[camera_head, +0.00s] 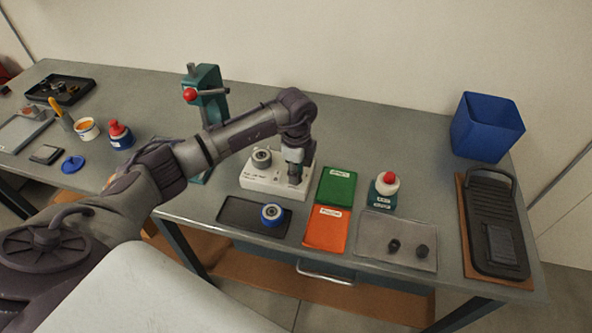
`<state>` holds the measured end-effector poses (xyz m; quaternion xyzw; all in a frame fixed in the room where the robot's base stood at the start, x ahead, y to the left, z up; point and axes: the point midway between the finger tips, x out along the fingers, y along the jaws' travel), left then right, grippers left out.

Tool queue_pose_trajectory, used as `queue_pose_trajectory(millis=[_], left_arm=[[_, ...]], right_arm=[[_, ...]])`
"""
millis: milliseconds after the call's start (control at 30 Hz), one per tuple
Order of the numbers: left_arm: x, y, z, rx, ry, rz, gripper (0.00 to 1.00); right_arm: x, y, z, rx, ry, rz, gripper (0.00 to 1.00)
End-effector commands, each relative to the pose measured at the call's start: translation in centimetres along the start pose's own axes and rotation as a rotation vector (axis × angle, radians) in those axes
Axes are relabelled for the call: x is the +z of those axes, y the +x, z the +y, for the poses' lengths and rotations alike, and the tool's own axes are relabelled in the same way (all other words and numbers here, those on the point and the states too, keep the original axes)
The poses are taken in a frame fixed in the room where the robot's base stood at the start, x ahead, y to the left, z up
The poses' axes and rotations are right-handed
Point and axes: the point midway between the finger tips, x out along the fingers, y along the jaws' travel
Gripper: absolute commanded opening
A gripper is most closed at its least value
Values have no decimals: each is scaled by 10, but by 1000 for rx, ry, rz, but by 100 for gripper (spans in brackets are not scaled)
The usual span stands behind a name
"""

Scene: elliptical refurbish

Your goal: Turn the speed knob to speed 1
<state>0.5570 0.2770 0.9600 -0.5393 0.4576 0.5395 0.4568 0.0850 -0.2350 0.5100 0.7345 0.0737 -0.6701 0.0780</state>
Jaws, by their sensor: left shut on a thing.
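A white control box (272,190) with small dark lettering on its front stands on the grey workbench. A round grey wheel-like part (262,157) sits on the left of its top. My left arm reaches in from the left, and my left gripper (294,178) points down onto the right part of the box top. It is shut on what seems to be the speed knob, which the fingers hide. I cannot read the knob's setting. My right gripper is not in view.
A dark tray (240,214) with a blue-rimmed wheel (271,215) lies in front of the box. Green (337,187) and orange (326,232) mats lie to the right. A red-topped button unit (384,190) stands beyond them. A teal press (208,95) stands behind my arm.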

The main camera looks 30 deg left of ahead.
Motion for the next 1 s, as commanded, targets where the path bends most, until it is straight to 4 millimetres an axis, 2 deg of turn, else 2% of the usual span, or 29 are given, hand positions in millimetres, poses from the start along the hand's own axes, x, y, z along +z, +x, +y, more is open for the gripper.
queue_pose_trajectory(millis=[300, 733, 767, 800, 900, 1000], left_arm=[[1, -2, -2, -5, -82, 0, 0], [0, -2, -2, -6, -89, 1, 0], [0, -2, -2, -6, -89, 1, 31], [0, -2, -2, -6, -89, 1, 38], [0, -2, -2, -4, -88, 0, 53], [0, -1, -1, -3, -87, 0, 53]], right_arm=[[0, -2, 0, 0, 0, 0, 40], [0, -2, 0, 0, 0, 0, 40], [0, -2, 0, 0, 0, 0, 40], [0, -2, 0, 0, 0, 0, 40], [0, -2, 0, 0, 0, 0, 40], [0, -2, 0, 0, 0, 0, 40]])
